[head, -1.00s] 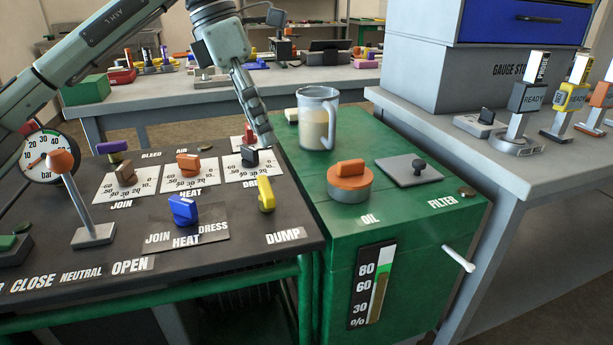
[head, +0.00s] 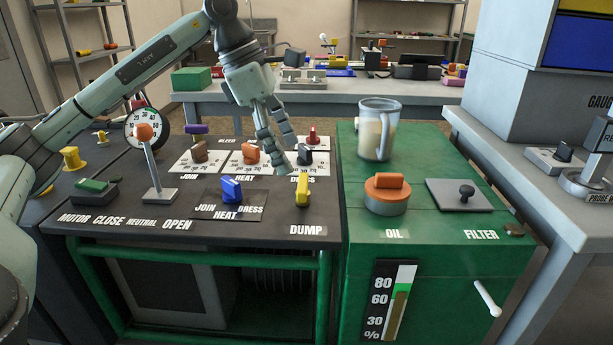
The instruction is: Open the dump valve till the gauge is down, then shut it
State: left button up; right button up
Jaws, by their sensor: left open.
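The yellow dump valve handle (head: 302,192) stands on the dark bench top, above the DUMP label, its long side running roughly front to back. The round white bar gauge (head: 133,128) stands at the back left of the bench. An orange-knobbed lever covers part of its face, and I cannot read its needle. My left gripper (head: 284,146) is open and empty, fingers pointing down, above and behind the yellow handle and apart from it. It is between the orange heat dial and the dark dress dial. My right gripper is not in view.
The orange-knobbed lever (head: 152,165) stands left. A blue selector (head: 231,190), heat dial (head: 250,153) and dress dial (head: 304,155) surround the handle. Right, the green cabinet (head: 420,225) carries a jug (head: 377,130) and an orange oil cap (head: 387,190).

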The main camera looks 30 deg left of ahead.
aim_at(302, 182)
pick_arm(q)
jog(key=x, duration=0.4)
jog(key=shift+f, duration=0.15)
jog(key=shift+w+d+f, duration=0.15)
jog(key=shift+d+f, duration=0.15)
jog(key=shift+f, duration=0.35)
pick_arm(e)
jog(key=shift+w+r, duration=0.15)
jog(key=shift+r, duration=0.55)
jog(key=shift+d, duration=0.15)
